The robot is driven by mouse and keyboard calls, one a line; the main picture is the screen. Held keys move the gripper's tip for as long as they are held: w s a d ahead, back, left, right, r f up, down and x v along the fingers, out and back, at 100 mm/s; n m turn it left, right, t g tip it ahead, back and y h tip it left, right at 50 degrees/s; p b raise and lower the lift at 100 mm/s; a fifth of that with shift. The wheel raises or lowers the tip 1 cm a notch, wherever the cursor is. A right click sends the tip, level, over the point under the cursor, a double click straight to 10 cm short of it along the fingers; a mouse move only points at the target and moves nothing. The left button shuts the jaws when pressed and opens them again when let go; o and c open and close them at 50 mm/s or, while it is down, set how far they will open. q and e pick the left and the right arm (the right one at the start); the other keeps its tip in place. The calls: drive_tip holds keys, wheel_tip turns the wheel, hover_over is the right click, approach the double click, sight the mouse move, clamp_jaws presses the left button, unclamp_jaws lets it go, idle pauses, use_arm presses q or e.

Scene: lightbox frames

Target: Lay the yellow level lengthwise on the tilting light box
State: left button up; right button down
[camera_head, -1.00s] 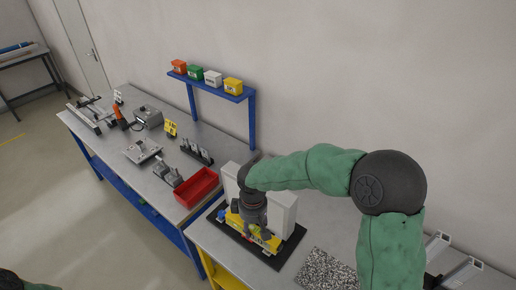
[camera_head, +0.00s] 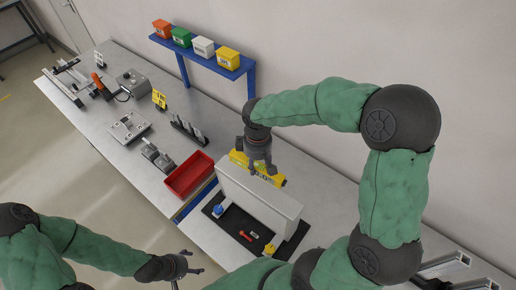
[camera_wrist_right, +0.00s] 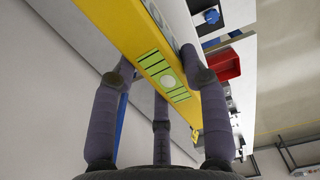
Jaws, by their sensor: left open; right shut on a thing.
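The yellow level (camera_head: 238,158) is held by my right gripper (camera_head: 258,167) above or behind the back edge of the light box; I cannot tell the gap. In the right wrist view the level (camera_wrist_right: 130,38) runs diagonally between the fingers, its green vial window facing the camera. The light box (camera_head: 258,200) is a pale, upright-looking box on a black mat (camera_head: 228,238). A blue knob (camera_head: 217,210) is at its left end. My left gripper (camera_head: 184,266) is open and empty at the lower left, away from the box.
A red bin (camera_head: 190,177) stands to the left. A blue shelf (camera_head: 205,56) with several coloured boxes is behind. Tools and fixtures fill the far left bench.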

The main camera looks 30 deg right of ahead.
sight(257, 183)
drive_tip(key=shift+s+a+f, duration=0.15)
drive_tip(key=shift+s+a, duration=0.15)
drive_tip(key=shift+s, duration=0.15)
drive_tip(key=f+b, duration=0.1)
drive_tip(key=f, duration=0.1)
drive_tip(key=f+b, duration=0.1)
drive_tip(key=shift+w+d+f+b, duration=0.15)
drive_tip(key=shift+w+d+b, duration=0.05)
drive_tip(key=shift+w+b, duration=0.1)
drive_tip(key=shift+s+a+f+b, duration=0.1)
drive_tip(key=shift+s+f+b, duration=0.05)
drive_tip(key=shift+f+b, duration=0.55)
use_arm(q)
drive_tip(key=shift+s+a+f+b, duration=0.1)
drive_tip(key=shift+f+b, duration=0.05)
drive_tip(key=shift+f, duration=1)
drive_tip(key=shift+s+a+f+b, duration=0.1)
drive_tip(key=shift+f+b, duration=0.05)
drive_tip(key=shift+f, duration=1)
use_arm(e)
drive_tip(key=shift+f, duration=0.7)
use_arm(q)
drive_tip(key=shift+f+b, duration=0.4)
use_arm(e)
drive_tip(key=shift+f, duration=0.5)
drive_tip(key=c, duration=0.6)
unclamp_jaws()
wheel_tip(257, 183, up, 12)
